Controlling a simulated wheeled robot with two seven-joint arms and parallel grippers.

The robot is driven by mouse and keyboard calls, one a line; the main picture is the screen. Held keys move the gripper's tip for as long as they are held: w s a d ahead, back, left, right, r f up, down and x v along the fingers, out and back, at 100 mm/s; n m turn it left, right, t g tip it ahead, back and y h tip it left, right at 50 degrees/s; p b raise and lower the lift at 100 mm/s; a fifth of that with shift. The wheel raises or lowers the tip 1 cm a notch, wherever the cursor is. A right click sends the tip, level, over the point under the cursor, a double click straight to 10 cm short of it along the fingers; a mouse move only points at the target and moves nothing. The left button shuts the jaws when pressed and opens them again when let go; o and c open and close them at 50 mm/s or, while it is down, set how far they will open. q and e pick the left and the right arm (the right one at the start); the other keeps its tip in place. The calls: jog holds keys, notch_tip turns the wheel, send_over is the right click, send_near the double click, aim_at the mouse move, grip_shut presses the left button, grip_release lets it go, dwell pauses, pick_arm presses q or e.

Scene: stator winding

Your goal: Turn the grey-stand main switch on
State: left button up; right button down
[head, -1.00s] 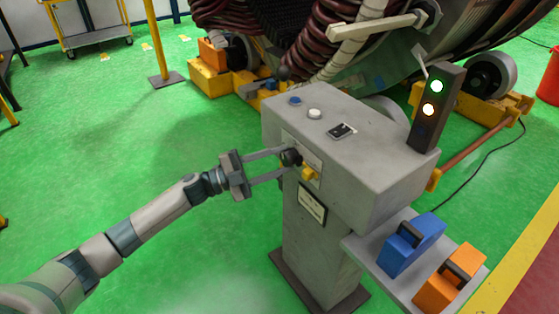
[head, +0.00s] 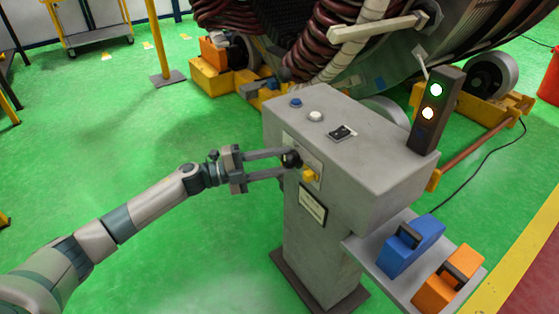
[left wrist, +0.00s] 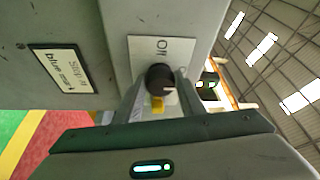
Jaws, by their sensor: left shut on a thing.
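The grey stand (head: 345,150) stands upright on the green floor in the head view. Its main switch is a black knob (head: 291,159) on a pale plate on the stand's left face. The knob (left wrist: 160,77) also shows in the left wrist view, with a small pale mark on its lower right edge. My left gripper (head: 283,160) is shut on the knob, its fingers reaching in from the left. A yellow part (head: 310,175) sits beside the knob. The plate (left wrist: 162,60) carries a short label that I cannot read for certain. My right gripper is not in view.
A light tower (head: 436,108) on the stand has two lit lamps. The stand's top has a blue button (head: 295,102), a white button (head: 315,116) and a black switch (head: 341,132). Blue (head: 412,244) and orange (head: 449,280) blocks sit on a side shelf.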

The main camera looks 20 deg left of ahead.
pick_arm(q)
jog(key=o, duration=0.8)
jog(key=shift+v, duration=0.8)
jog(key=shift+b+v, duration=0.95)
jog(key=shift+v, duration=7)
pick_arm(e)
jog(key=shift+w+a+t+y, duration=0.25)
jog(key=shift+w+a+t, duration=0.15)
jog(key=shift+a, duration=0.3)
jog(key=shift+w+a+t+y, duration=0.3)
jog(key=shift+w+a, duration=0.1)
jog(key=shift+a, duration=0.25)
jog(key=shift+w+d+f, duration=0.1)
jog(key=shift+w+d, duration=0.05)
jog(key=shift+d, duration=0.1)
